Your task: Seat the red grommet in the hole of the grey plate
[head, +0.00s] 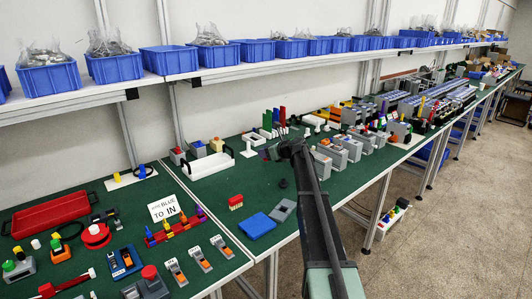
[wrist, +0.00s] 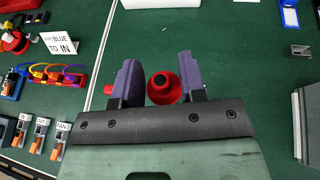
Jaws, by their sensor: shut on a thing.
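The red grommet (wrist: 163,96) is between my gripper's (wrist: 160,78) two purple fingers in the wrist view. It is round with a dark centre, and the fingers are shut on it. In the head view my gripper (head: 280,150) is over the green table, and the grommet cannot be made out there. A flat grey piece (head: 283,210) lies on the table in front of my gripper, beside a blue tray; it may be the grey plate. My gripper body hides that area in the wrist view.
The blue tray (head: 257,226) lies near the table's front edge. Grey boxed devices (head: 335,153) stand in a row to the right. A white handled tray (head: 209,164) is at the back left.

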